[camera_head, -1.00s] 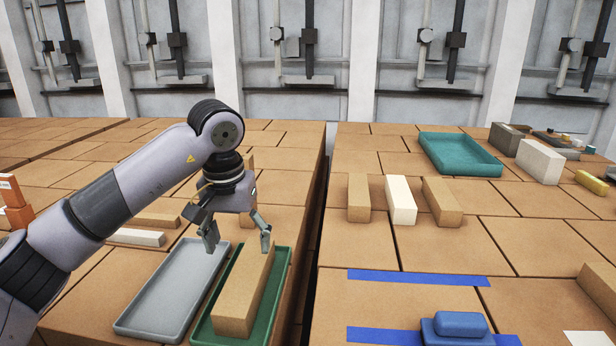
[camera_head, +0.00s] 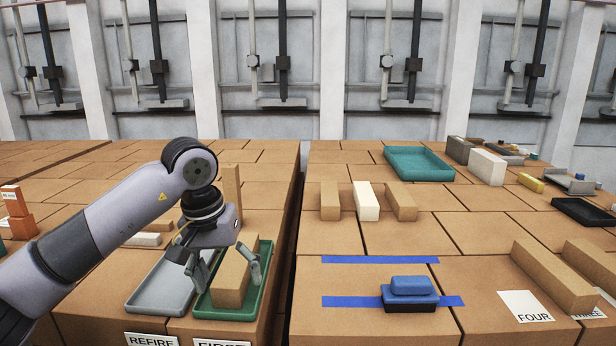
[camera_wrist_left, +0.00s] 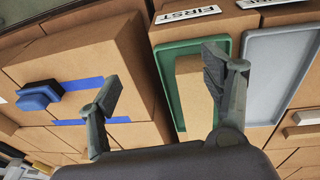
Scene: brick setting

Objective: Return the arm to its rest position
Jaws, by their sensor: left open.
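My left arm comes in from the left in the head view. Its gripper (camera_head: 226,274) is open over the green tray labelled FIRST (camera_head: 266,272). A tan brick (camera_head: 232,276) lies in that tray, between or just behind the fingers in the picture; contact cannot be told. In the left wrist view the open fingers (camera_wrist_left: 165,100) stand wide apart with nothing held. The brick (camera_wrist_left: 194,95) and green tray (camera_wrist_left: 168,90) show behind one finger there. My right gripper is not in view.
A grey tray labelled REFIRE (camera_head: 160,290) is left of the green one. A gap separates the two block surfaces. On the right are blue tape strips (camera_head: 380,260), a blue object on a dark base (camera_head: 409,292), a teal tray (camera_head: 418,164) and several bricks (camera_head: 366,201).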

